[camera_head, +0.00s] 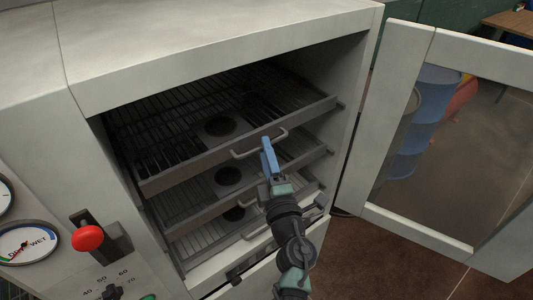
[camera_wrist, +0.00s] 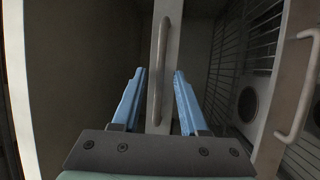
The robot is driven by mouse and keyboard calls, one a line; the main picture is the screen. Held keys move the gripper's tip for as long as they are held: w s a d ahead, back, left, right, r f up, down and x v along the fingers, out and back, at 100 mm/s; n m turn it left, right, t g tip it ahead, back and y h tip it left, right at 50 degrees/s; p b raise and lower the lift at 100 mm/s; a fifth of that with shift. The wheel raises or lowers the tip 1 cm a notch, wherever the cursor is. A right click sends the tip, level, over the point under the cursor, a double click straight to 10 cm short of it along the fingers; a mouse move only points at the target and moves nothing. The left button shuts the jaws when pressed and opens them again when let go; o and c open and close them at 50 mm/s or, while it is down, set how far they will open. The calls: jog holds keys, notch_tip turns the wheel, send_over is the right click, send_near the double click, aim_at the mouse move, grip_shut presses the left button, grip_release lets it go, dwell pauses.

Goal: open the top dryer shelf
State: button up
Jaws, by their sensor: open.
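The top dryer shelf (camera_head: 195,167) is a dark wire rack with a grey front bar, inside the open dryer. Its pale bar handle (camera_head: 243,154) is at the middle of that front. My gripper (camera_head: 267,142) is at this handle, its blue fingers partly covering it. In the wrist view, my gripper (camera_wrist: 159,71) is open, with one finger on each side of a handle (camera_wrist: 164,45) on a shelf front. A gap shows between the fingers and the handle. I cannot tell how deep the handle lies between them.
Lower shelves (camera_head: 190,213) sit beneath the top one; another shelf handle (camera_wrist: 298,95) is at the wrist view's right. The glass-paned dryer door (camera_head: 397,95) stands open at right. A red-knobbed lever (camera_head: 87,238) and gauges (camera_head: 28,243) are at left.

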grip_shut()
dwell(1.3)
